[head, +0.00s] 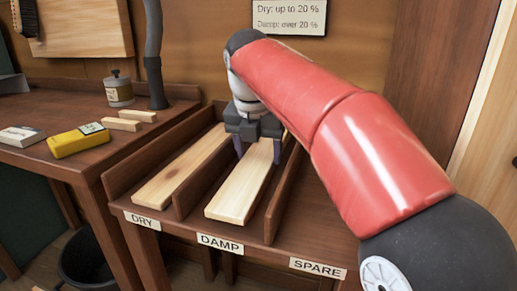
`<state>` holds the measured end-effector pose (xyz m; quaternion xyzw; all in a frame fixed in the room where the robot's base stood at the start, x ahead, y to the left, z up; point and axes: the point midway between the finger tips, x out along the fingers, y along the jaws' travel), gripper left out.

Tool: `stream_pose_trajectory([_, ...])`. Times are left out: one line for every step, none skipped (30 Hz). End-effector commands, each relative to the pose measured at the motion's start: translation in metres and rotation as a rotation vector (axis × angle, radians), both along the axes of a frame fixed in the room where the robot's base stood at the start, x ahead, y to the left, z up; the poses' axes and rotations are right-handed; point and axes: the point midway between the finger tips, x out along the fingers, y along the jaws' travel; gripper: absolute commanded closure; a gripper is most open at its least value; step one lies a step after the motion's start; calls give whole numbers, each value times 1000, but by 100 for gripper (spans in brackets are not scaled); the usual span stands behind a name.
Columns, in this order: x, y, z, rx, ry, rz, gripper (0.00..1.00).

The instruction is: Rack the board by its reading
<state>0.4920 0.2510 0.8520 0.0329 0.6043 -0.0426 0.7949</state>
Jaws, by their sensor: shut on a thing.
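My gripper (259,151) is shut on a pale board (238,195), with one finger on each long side of it. The board lies lengthwise in the rack bay labelled DAMP (220,242), between two dividers. I cannot tell whether it rests fully on the bay floor. Another pale board (178,172) lies in the bay labelled DRY (142,220). The bay labelled SPARE (318,268) is partly behind my arm; its visible part is bare. A yellow meter (78,140) lies on the bench at left; its small display is too small to read.
A wall sign (288,17) reads dry up to 20 %, damp over 20 %. The bench (40,168) holds two short wood pieces (122,124), a small white box (20,136) and a grey tin (118,90). Raised dividers (200,180) separate the bays. A dark bucket (85,262) stands below.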

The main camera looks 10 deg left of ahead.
Motion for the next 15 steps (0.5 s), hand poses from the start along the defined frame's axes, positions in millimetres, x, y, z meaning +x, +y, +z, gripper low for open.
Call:
stream_pose_trajectory([0,0,-1,0,-1,0,67])
stream_pose_trajectory([0,0,-1,0,-1,0,67])
stream_pose_trajectory([0,0,-1,0,-1,0,35])
stream_pose_trajectory([0,0,-1,0,-1,0,31])
stream_pose_trajectory([0,0,-1,0,-1,0,27])
stream_pose_trajectory([0,0,-1,0,-1,0,22])
stream_pose_trajectory([0,0,-1,0,0,0,18])
stream_pose_trajectory([0,0,-1,0,0,0,14])
stream_pose_trajectory([0,0,-1,0,0,0,13])
stream_pose_trajectory([0,0,-1,0,0,0,13])
stream_pose_trajectory([0,0,-1,0,0,0,13])
stream_pose_trajectory([0,0,-1,0,0,0,13])
stream_pose_trajectory([0,0,-1,0,0,0,13])
stream_pose_trajectory([0,0,-1,0,0,0,13])
stream_pose_trajectory([0,0,-1,-1,1,1,13])
